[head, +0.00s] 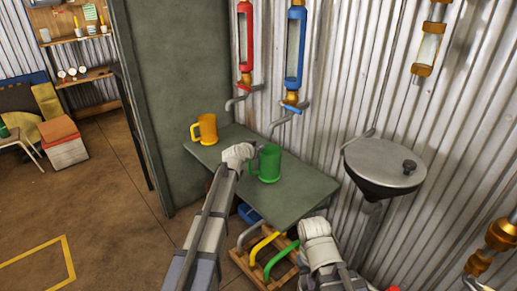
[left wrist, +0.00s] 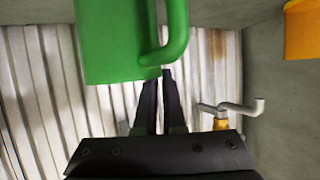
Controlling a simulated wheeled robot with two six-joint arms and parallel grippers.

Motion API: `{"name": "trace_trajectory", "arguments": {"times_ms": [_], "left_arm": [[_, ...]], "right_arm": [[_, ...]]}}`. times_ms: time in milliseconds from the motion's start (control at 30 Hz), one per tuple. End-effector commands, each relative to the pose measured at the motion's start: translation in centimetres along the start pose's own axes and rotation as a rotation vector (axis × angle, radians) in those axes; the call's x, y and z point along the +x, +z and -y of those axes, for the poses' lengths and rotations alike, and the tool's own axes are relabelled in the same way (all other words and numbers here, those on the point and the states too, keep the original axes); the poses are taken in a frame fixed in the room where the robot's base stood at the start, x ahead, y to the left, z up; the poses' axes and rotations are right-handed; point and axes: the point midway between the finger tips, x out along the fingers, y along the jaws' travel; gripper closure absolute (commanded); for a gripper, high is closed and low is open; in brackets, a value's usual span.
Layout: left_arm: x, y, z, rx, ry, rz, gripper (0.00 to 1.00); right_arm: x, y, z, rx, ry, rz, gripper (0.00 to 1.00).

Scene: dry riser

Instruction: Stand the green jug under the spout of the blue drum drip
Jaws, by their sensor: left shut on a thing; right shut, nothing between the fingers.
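The green jug (head: 268,164) is at the grey table, upright, its handle to the left. My left gripper (head: 250,158) is shut on the jug's handle; the jug also shows large in the left wrist view (left wrist: 112,40). I cannot tell if its base touches the table. The blue drum drip (head: 295,55) hangs on the corrugated wall, and its grey spout (head: 280,122) ends above the jug in the head view; how well they line up in depth is unclear. My right gripper (head: 318,228) is shut and empty, low in front of the table's right end.
An orange jug (head: 205,129) stands on the table (head: 300,190) at the left. A red drum drip (head: 244,45) hangs left of the blue one. A dark funnel basin (head: 385,162) is at the right. A rack with coloured handles (head: 265,247) is below.

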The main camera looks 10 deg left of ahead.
Motion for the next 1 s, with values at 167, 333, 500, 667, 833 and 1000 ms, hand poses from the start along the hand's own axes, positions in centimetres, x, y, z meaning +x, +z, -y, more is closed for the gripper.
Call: {"name": "trace_trajectory", "arguments": {"times_ms": [167,333,500,667,833,1000], "left_arm": [[0.02,0.06,0.01,0.000,0.000,0.000,1.00],[0.13,0.32,0.01,0.000,0.000,0.000,1.00],[0.27,0.63,0.01,0.000,0.000,0.000,1.00],[0.33,0.80,-0.02,0.000,0.001,0.001,1.00],[0.33,0.82,-0.07,0.001,0.002,0.003,1.00],[0.33,0.83,-0.06,0.001,0.002,0.003,0.78]], "right_arm": [[0.07,0.00,0.01,0.000,0.000,0.000,1.00],[0.35,-0.02,0.04,0.000,0.000,0.000,1.00],[0.69,-0.04,0.07,0.000,0.000,0.000,1.00],[0.84,-0.05,0.09,0.000,0.000,0.000,1.00],[0.82,-0.05,0.09,0.000,0.000,0.000,1.00],[0.83,-0.05,0.09,0.000,0.000,0.000,1.00]]}}
